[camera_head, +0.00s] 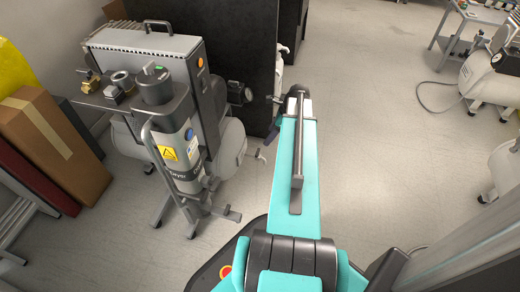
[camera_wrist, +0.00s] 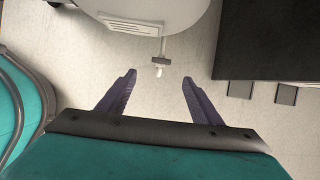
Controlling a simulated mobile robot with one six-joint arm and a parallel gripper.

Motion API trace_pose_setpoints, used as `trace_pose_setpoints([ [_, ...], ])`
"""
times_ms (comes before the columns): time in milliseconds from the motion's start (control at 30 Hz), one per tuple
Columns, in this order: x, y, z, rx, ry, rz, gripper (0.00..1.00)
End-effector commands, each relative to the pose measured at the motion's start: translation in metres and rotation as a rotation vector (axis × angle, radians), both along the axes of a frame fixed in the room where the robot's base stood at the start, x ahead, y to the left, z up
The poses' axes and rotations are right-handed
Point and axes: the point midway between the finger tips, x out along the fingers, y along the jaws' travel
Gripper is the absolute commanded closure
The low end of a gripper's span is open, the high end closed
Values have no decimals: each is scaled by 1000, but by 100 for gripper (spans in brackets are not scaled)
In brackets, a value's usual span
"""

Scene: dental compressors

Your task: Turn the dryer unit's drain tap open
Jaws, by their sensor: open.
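The dryer unit (camera_head: 175,130) is a grey upright cylinder with a yellow warning label, at the left in the head view. A small tap (camera_wrist: 160,62) with a pale handle hangs on a thin pipe from a white rounded tank (camera_wrist: 185,15) in the wrist view. A small fitting that looks like this tap (camera_head: 261,153) shows low beside the tank in the head view. I cannot tell whether it belongs to the dryer. My gripper (camera_wrist: 160,77) is open and empty. Its dark fingers point toward the tap, which appears between and just beyond their tips.
A black panel (camera_head: 245,50) stands behind the compressor, and a dark block (camera_wrist: 265,40) is at right in the wrist view. Cardboard boxes (camera_head: 60,140) lean at the far left.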

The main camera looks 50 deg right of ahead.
Motion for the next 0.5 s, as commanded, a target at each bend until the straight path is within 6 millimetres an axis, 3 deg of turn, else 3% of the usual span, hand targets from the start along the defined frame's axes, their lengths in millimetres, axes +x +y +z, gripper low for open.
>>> trace_pose_setpoints([
  [267,-7,-9,-3,1,0,-17,41],
  [500,-4,-9,-21,1,0,-22,41],
])
